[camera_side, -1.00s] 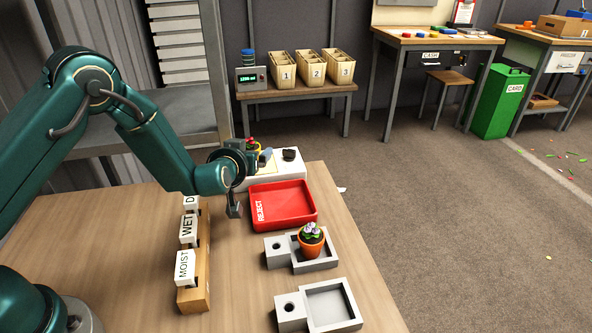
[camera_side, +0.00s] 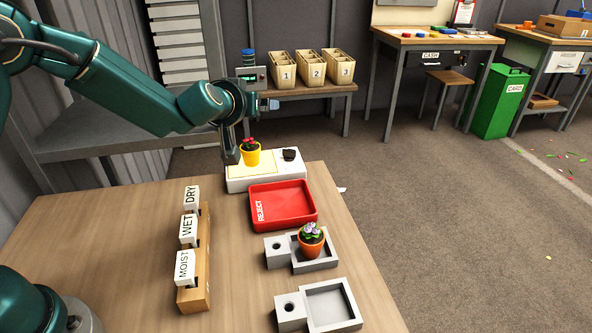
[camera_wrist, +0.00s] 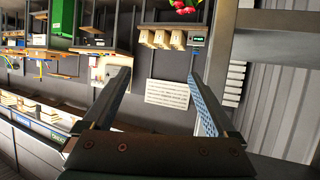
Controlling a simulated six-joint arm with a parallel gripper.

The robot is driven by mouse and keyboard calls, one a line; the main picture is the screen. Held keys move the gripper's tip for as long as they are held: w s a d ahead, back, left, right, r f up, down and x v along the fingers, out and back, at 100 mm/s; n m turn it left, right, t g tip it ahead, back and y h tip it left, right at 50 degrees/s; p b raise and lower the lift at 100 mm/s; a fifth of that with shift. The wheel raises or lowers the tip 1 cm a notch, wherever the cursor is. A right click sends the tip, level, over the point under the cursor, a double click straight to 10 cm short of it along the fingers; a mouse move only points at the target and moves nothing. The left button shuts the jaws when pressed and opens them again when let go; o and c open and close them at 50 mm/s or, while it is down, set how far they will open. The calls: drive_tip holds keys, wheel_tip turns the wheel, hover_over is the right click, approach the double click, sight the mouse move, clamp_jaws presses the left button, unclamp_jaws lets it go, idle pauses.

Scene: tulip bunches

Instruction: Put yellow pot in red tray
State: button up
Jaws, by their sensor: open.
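The yellow pot (camera_side: 250,154) holds a small plant with red flowers and stands upright on a white block at the back of the table. The red tray (camera_side: 300,220), marked REJECT, lies empty just in front of that block. My gripper (camera_side: 231,155) is beside the yellow pot on its left, with its fingers pointing down; I cannot tell whether a finger touches the pot. In the wrist view my gripper (camera_wrist: 158,85) has its two fingers wide apart with nothing between them. Red flowers (camera_wrist: 186,6) show at the top edge there; the pot itself is out of that view.
An orange pot (camera_side: 311,243) with purple flowers sits in a grey holder right of centre. Another grey holder (camera_side: 290,325) at the front is empty. A wooden rack (camera_side: 203,285) with MOIST, WET and DRY labels stands left. A dark object (camera_side: 289,154) lies on the white block.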

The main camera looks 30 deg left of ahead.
drive_tip(key=w+d+r+m+h, duration=0.1)
drive_tip(key=w+d+m+h, duration=0.2)
drive_tip(key=w+d+h, duration=0.2)
drive_tip(key=m+g, duration=0.4)
drive_tip(key=g, duration=0.4)
hover_over(245, 139)
drive_tip(key=s, duration=0.1)
wheel_tip(245, 139, down, 2)
drive_tip(key=shift+h, duration=0.4)
drive_tip(key=shift+s+a+f, duration=0.1)
drive_tip(key=shift+s+f, duration=0.05)
drive_tip(key=shift+f, duration=1.95)
drive_tip(key=shift+x, duration=2.55)
drive_tip(key=shift+r, duration=0.1)
clamp_jaws()
drive_tip(key=shift+r, duration=0.1)
